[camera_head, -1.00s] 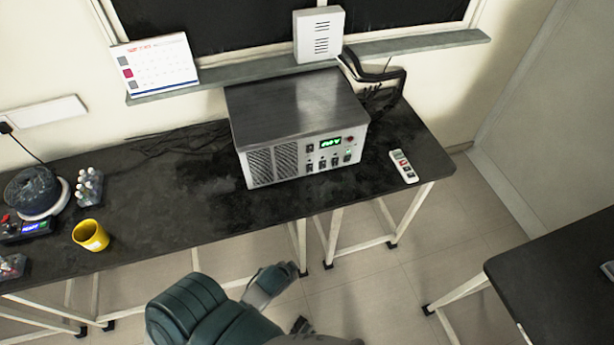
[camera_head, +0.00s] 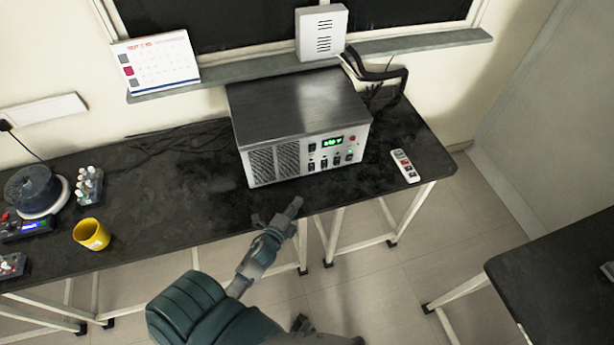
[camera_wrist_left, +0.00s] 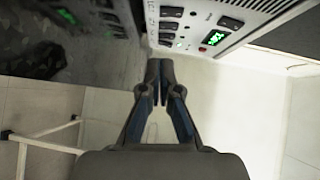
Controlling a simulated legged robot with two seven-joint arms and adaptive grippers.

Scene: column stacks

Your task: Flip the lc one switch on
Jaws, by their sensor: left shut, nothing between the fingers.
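The grey metal box (camera_head: 300,115) stands on the black table. Its light front panel carries a lit green display (camera_head: 332,141), a red button (camera_head: 352,138) and several dark switches (camera_head: 323,163). Which switch is lc one cannot be read. In the left wrist view the panel (camera_wrist_left: 195,32) runs across the top, with dark switches (camera_wrist_left: 170,18) just beyond the fingertips. My left gripper (camera_head: 296,204) is shut and empty, in front of the table's edge and below the box's front; it also shows in the left wrist view (camera_wrist_left: 160,66). It appears apart from the panel. My right gripper is not seen.
The black table (camera_head: 190,215) also holds a yellow cup (camera_head: 91,234), a white remote-like strip (camera_head: 405,165) and small devices at the left. Cables run behind the box. Another dark table (camera_head: 560,285) stands at the lower right.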

